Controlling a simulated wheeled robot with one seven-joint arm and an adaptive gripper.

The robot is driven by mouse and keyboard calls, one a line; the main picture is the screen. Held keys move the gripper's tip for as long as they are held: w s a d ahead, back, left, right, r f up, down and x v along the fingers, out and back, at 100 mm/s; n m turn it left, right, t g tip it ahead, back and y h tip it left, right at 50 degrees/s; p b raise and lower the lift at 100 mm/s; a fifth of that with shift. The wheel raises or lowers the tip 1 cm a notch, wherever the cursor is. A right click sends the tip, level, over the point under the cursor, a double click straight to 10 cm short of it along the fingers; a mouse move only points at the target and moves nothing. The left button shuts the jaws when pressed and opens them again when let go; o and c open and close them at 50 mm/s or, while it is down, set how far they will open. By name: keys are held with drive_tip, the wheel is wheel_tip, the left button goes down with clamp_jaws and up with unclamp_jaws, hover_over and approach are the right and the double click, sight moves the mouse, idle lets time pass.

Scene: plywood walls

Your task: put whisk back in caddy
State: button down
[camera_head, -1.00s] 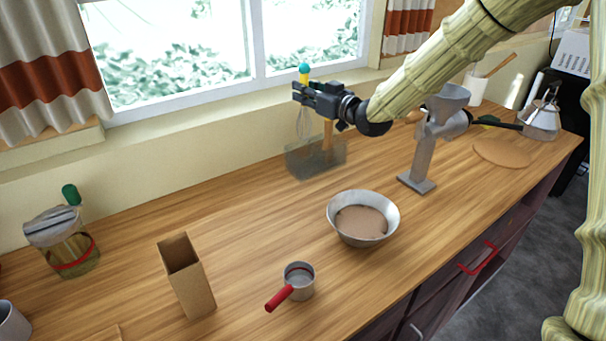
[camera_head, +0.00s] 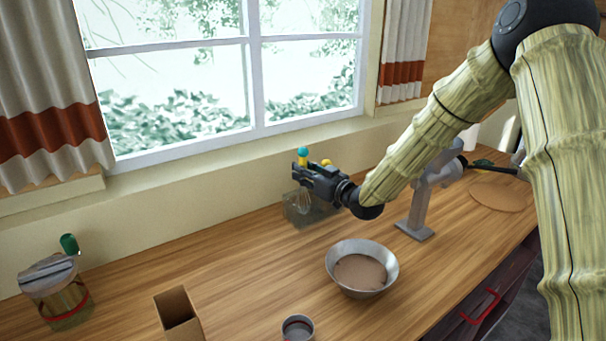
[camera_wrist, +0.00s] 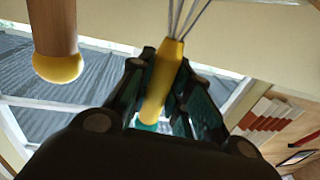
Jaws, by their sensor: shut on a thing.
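The whisk (camera_head: 303,160) has a yellow handle with a teal end and thin wire loops. My gripper (camera_head: 300,173) is shut on its handle and holds it roughly upright, wires down. In the wrist view, the yellow handle (camera_wrist: 163,80) sits between the fingers (camera_wrist: 160,75). The caddy (camera_head: 322,214) is a translucent grey box near the wall under the window. The wires overlap the caddy's upper part in the head view; I cannot tell how deep inside they are. A wooden tool with a yellow end (camera_wrist: 55,62) stands beside the whisk in the wrist view.
A metal bowl (camera_head: 385,255) of brown contents and a grey grinder (camera_head: 420,200) stand right of the caddy. A cardboard box (camera_head: 178,312), a metal cup (camera_head: 298,330) and a glass jar (camera_head: 62,300) stand in front and left.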

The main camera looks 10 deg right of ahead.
drive_tip(key=shift+f, duration=0.45)
drive_tip(key=shift+f, duration=0.2)
drive_tip(key=c, duration=1.3)
unclamp_jaws()
drive_tip(key=shift+r, duration=0.1)
drive_tip(key=shift+r, duration=0.15)
drive_tip(key=shift+s+d, duration=0.15)
drive_tip(key=shift+s, duration=0.05)
drive_tip(key=b+v, duration=0.2)
drive_tip(key=v, duration=0.9)
drive_tip(key=shift+s+d, duration=0.15)
drive_tip(key=shift+s, duration=0.1)
